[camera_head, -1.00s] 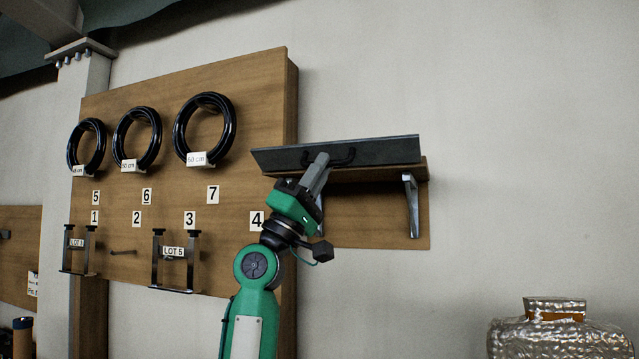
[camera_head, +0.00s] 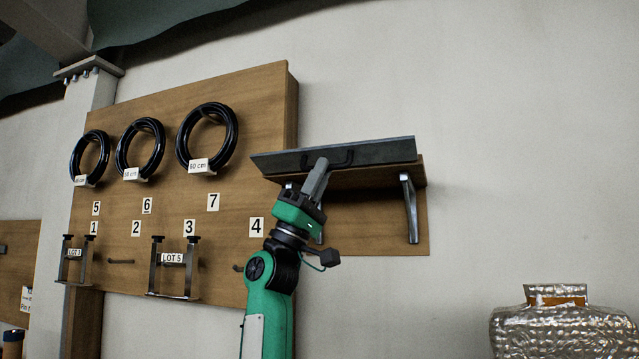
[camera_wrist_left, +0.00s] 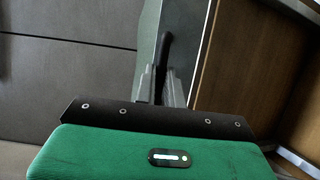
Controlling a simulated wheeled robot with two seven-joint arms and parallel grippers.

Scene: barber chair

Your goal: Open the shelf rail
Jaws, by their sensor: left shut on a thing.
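The shelf rail (camera_head: 385,152) is a dark grey flat panel along the front of a wooden shelf (camera_head: 385,177) on the wall. A black handle (camera_head: 342,160) is on its face. My left gripper (camera_head: 321,166) reaches up to the rail from below and is shut on the handle. In the left wrist view the fingers (camera_wrist_left: 158,86) close around the dark handle (camera_wrist_left: 165,52), with the rail face just beyond. The rail leans forward of the shelf's front edge. My right gripper is in neither view.
Metal brackets (camera_head: 409,208) hold the shelf. To the left, a wooden board (camera_head: 255,110) carries black hose rings (camera_head: 232,145), number labels and metal holders (camera_head: 152,266). A silver wrapped object (camera_head: 560,330) stands at lower right. The wall right of the shelf is bare.

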